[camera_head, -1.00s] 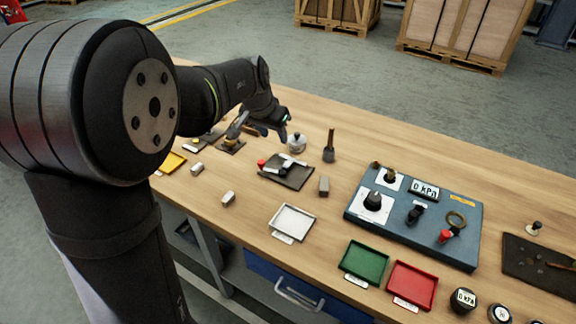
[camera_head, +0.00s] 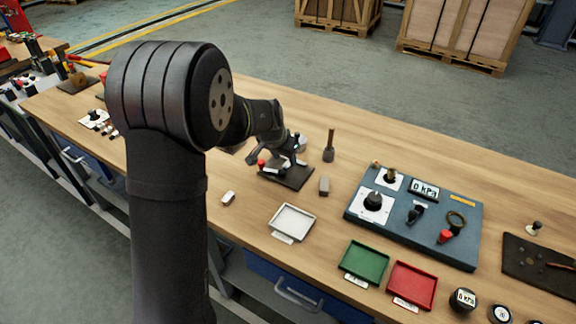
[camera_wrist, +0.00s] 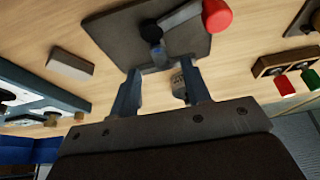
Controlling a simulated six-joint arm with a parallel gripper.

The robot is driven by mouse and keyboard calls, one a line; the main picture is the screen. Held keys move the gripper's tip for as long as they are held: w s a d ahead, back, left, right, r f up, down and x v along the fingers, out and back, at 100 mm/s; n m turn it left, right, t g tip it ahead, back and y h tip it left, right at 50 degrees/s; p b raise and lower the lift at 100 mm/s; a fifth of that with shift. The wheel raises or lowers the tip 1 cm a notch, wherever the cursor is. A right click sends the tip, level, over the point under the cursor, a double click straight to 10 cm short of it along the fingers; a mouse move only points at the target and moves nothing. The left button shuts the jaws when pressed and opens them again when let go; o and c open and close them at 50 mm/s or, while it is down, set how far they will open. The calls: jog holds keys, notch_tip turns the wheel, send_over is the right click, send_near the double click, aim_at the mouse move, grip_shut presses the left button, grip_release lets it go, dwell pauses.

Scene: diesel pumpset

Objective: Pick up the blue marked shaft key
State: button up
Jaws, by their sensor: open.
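I cannot pick out a blue mark on any small block for certain. A small pale block (camera_head: 228,198) lies on the bench left of the white tray. A grey-brown block (camera_head: 324,186) lies right of the dark mat (camera_head: 298,178); a block beside the mat also shows in the wrist view (camera_wrist: 70,63). My gripper (camera_wrist: 160,68) is open, with its fingertips by the edge of the mat. A dark upright part with a bluish tint (camera_wrist: 157,52) shows on the mat beyond the fingertips. My arm hides part of the bench in the head view.
The white tray (camera_head: 276,235), green tray (camera_head: 348,266), red tray (camera_head: 396,292) and blue control panel (camera_head: 440,252) lie to the right.

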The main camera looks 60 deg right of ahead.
aim_at(287, 164)
jog(key=shift+x, duration=1.9)
grip_shut()
jog(key=shift+r, duration=0.1)
notch_tip(287, 164, up, 4)
jog(key=shift+f, duration=0.1)
jog(key=s+a+r, duration=0.2)
jog(key=s+r, duration=0.5)
jog(key=s, duration=0.4)
jog(key=shift+s+a, duration=0.2)
jog(key=shift+a, duration=0.1)
